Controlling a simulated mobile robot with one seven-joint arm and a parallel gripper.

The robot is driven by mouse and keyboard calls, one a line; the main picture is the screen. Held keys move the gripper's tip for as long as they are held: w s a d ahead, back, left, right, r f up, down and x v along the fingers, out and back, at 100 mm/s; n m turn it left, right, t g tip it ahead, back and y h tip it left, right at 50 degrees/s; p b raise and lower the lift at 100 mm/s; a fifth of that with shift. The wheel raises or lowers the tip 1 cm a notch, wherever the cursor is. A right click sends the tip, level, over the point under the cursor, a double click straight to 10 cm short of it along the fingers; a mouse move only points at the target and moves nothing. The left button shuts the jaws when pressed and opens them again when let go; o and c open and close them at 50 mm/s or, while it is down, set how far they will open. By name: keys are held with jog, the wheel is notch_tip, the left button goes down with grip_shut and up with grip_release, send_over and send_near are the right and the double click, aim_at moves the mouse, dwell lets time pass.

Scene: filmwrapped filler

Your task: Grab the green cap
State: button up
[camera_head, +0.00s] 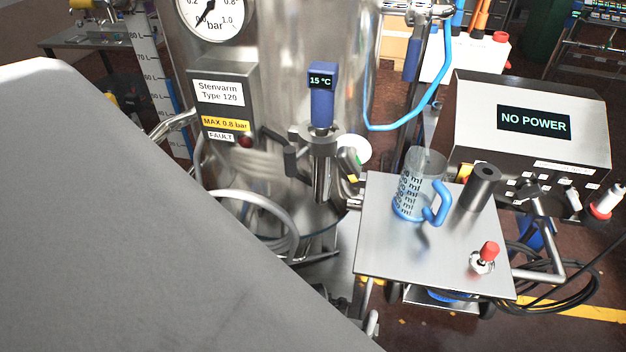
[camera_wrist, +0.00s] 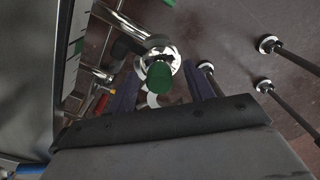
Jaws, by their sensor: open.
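The green cap (camera_wrist: 159,78) is a round, dark green disc in the wrist view. It sits on a shiny metal fitting (camera_wrist: 158,52) at the end of a pipe. My gripper (camera_wrist: 160,86) shows as two dark blue fingers, one on each side of the cap in the picture. The fingers are apart with nothing held between them. I cannot tell how far the cap lies beyond the fingertips. In the head view I cannot make out the green cap for sure, and my gripper does not show there.
The table bears a measuring jug (camera_head: 428,165), a dark cylinder (camera_head: 481,187) and a red-topped fitting (camera_head: 488,252). A "NO POWER" box (camera_head: 480,105) is at right. The wrist view shows several metal rods.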

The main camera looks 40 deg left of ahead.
jog(key=shift+f, duration=0.15)
jog(key=c, duration=1.1)
